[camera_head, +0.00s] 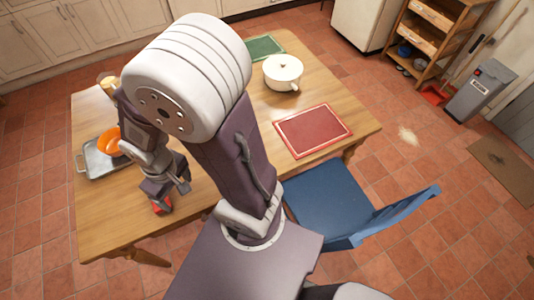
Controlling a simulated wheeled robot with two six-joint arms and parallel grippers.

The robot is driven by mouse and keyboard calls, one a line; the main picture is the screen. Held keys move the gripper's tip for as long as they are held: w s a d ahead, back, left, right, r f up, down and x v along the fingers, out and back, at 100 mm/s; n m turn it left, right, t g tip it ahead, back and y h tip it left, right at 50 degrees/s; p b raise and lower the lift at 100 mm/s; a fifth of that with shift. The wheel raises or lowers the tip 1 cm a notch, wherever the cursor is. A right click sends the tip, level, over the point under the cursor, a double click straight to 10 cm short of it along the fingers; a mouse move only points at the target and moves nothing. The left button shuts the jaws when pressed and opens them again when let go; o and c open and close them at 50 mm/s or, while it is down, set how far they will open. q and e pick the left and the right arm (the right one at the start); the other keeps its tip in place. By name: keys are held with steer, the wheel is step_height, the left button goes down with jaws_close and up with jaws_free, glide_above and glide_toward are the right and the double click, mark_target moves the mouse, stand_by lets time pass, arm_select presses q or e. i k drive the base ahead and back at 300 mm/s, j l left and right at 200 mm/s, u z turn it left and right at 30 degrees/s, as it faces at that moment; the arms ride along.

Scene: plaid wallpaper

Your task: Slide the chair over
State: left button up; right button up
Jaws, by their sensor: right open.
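The blue chair (325,205) stands at the near right side of the wooden table (225,190). Its seat is close to the table edge and its backrest is on the right, away from the table. My right gripper (168,192) is over the near left part of the table, well left of the chair. It is open, with a small red patch at its tip; I cannot tell whether that is part of it. My own arm hides the middle of the table and may cover the chair's left edge. My left gripper is not in view.
On the table are a red placemat (313,130), a white pot (283,72), a green mat (264,47) and a metal tray (98,160) with an orange item (108,142). A grey bin (480,90) and wooden shelf (432,42) stand back right.

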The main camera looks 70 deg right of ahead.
mark_target(325, 199)
steer(key=z, duration=3.8)
